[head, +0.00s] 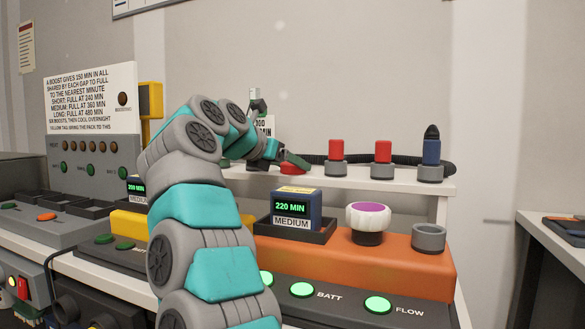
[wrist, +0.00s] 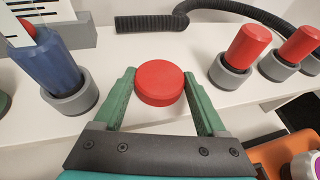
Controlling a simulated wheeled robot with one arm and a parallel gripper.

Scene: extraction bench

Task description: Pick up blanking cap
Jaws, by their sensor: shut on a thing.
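The blanking cap appears to be the round flat red disc (wrist: 160,84) in the wrist view. My gripper (wrist: 158,79) has its two green fingers against the left and right sides of the disc, shut on it. In the head view the red disc (head: 293,160) shows at the end of my arm, over the white shelf behind the orange unit. My gripper (head: 279,163) is partly hidden there. I cannot tell whether the disc touches the shelf or is just above it.
Red cylinders (head: 336,150) (head: 382,151) and a dark blue nozzle-like piece (head: 431,147) stand in grey holders along the shelf (head: 400,184). A blue piece (wrist: 48,62) in a grey holder stands left of my gripper. A black corrugated hose (wrist: 150,23) lies behind.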

